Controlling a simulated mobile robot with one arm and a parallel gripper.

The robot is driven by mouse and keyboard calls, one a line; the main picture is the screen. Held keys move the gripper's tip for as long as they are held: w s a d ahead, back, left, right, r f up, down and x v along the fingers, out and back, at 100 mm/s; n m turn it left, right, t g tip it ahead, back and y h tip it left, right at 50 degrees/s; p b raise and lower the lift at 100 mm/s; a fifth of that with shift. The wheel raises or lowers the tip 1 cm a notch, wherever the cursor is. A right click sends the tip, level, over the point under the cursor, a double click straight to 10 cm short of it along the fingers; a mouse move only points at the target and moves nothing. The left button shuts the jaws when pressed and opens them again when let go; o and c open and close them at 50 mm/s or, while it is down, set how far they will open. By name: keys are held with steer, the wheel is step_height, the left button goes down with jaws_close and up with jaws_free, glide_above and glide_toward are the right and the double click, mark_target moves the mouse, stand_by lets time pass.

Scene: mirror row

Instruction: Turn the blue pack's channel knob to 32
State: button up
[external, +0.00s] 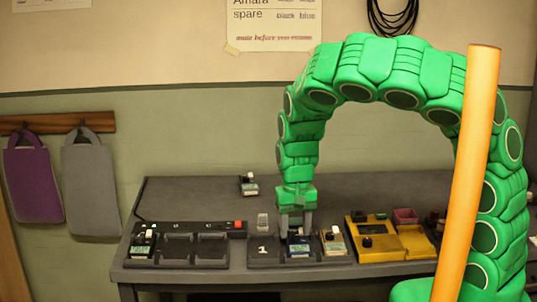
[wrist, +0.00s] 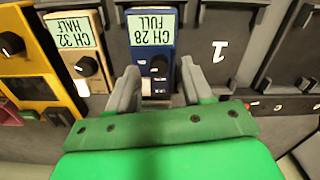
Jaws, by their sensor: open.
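The blue pack (external: 299,250) sits in a dark tray on the table in the external view. In the wrist view the blue pack (wrist: 139,48) shows upside down, and its label (wrist: 151,31) reads CH 28 FULL. Its dark channel knob (wrist: 158,66) is below the label; the pointer setting is too small to tell. My gripper (wrist: 160,84) is open, with one grey finger on each side of the pack's knob end. I cannot tell whether the fingers touch it. In the external view my gripper (external: 297,228) points down over the pack.
A tan pack (external: 332,242) stands beside it; its label (wrist: 73,34) reads CH 32 HALF. A yellow box (external: 390,240) with a black knob is further right. A slot marked 1 (external: 263,251) lies left. Another tray (external: 182,256) holds a pack. The table's back is mostly clear.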

steer(key=shift+f, duration=0.45)
steer(key=shift+c, duration=0.5)
jaws_close()
steer(key=shift+m, duration=3.3)
